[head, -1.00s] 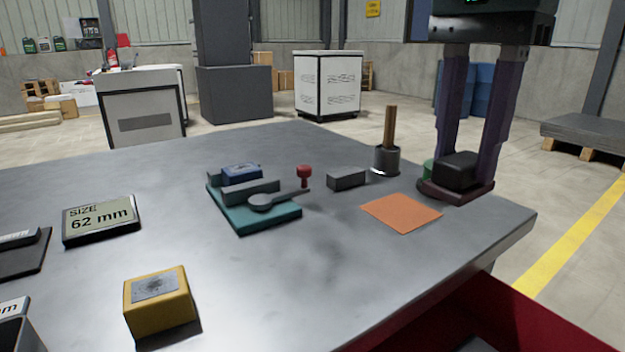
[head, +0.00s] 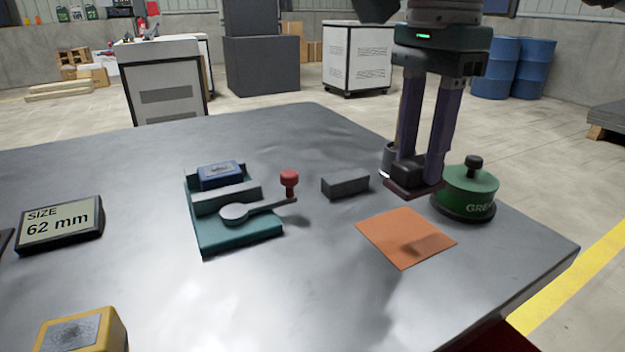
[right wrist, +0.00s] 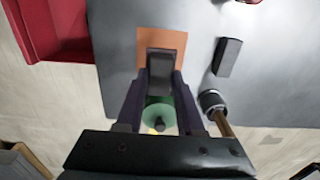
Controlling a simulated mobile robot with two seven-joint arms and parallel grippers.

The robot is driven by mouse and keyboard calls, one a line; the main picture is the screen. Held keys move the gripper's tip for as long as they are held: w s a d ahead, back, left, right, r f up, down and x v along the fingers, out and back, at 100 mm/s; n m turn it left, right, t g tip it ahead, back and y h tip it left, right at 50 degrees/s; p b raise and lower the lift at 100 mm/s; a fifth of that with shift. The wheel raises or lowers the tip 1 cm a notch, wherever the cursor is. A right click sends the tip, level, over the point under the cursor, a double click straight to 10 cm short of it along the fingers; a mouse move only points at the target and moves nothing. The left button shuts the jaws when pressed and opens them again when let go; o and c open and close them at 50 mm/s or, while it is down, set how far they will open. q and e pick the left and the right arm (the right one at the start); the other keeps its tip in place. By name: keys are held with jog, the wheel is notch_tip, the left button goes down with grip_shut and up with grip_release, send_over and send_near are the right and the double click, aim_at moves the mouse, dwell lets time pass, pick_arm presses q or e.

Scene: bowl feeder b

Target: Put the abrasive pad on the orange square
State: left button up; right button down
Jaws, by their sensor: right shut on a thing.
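My right gripper (head: 421,172) is shut on the abrasive pad (head: 412,188), a dark block with a maroon base. It holds the pad above the table, near the far right corner of the orange square (head: 392,234). A shadow falls on the square, which is flat and bare. In the right wrist view, the pad (right wrist: 160,70) sits between the fingers and covers part of the orange square (right wrist: 162,36). My left gripper is not in view.
A green grease pot (head: 467,190) stands close right of the pad. A cup (head: 387,157) with a wooden-handled tool is partly hidden behind my fingers. A dark grey block (head: 345,186) and a teal clamp fixture (head: 237,232) stand left of the square. The table's right edge is near.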

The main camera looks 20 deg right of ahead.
aim_at(418, 161)
notch_tip(418, 161, down, 7)
jog(key=shift+r+b, duration=0.15)
jog(key=shift+b, duration=0.2)
jog(key=c, duration=1)
grip_release()
jog(key=o, duration=0.5)
jog(key=shift+c, duration=0.2)
jog(key=shift+r, duration=0.25)
notch_tip(418, 161, up, 12)
jog(key=shift+f+p, duration=0.2)
jog(key=shift+p, duration=0.6)
